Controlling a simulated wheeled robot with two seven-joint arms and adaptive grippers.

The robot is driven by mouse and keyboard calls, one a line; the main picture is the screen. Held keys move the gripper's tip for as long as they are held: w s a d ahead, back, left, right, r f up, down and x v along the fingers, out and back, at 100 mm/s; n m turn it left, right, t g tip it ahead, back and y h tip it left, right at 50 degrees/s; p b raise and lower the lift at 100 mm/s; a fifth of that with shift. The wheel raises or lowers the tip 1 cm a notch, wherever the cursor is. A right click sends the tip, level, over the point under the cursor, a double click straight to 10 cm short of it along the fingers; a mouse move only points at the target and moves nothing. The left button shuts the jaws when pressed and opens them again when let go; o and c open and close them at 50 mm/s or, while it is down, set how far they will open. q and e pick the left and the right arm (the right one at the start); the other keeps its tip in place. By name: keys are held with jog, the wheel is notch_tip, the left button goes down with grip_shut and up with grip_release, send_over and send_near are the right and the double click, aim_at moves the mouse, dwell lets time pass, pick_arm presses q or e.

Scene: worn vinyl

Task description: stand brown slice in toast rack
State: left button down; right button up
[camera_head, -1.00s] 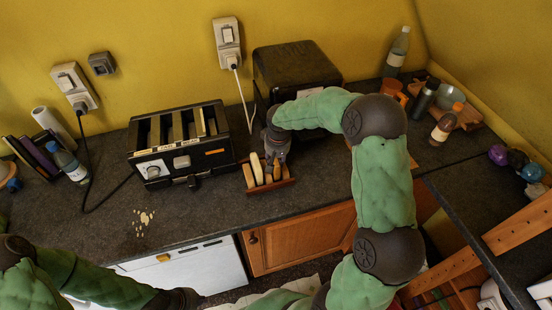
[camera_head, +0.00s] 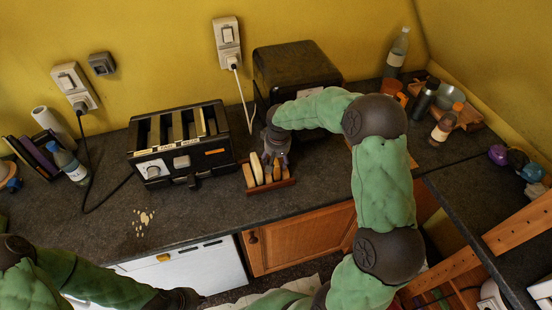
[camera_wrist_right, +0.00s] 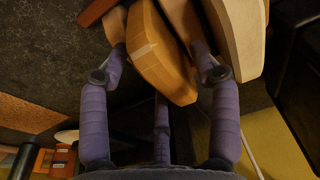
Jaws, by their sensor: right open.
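The wooden toast rack (camera_head: 284,185) stands on the counter with slices upright in it. My right gripper (camera_head: 276,160) is over the rack, its fingers spread. In the right wrist view its fingers (camera_wrist_right: 162,62) are on either side of the brown slice (camera_wrist_right: 157,52), with a gap at least on the right; whether the left finger touches is unclear. The brown slice stands among the others in the rack, its foot hidden. A paler slice (camera_wrist_right: 240,35) is beside it. My left arm lies low at the left; a dark end part (camera_head: 180,299) is cut by the frame edge, its fingers unseen.
A black toaster (camera_head: 180,145) stands left of the rack, a dark box (camera_head: 295,65) behind it. Crumbs (camera_head: 144,218) lie on the counter at left. Bottles and a board (camera_head: 470,115) are at the right.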

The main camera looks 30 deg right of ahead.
jog(key=shift+s+a+r+p, duration=0.1)
jog(key=shift+s+r+p, duration=0.1)
jog(key=shift+r+p, duration=0.7)
jog(key=shift+s+r+p, duration=0.15)
jog(key=shift+r+p, duration=0.2)
jog(key=shift+r, duration=1)
notch_tip(320, 180, up, 12)
jog(key=s, duration=0.1)
jog(key=shift+s+a, duration=0.15)
jog(key=shift+s, duration=0.25)
jog(key=shift+f, duration=0.15)
dwell(1.0)
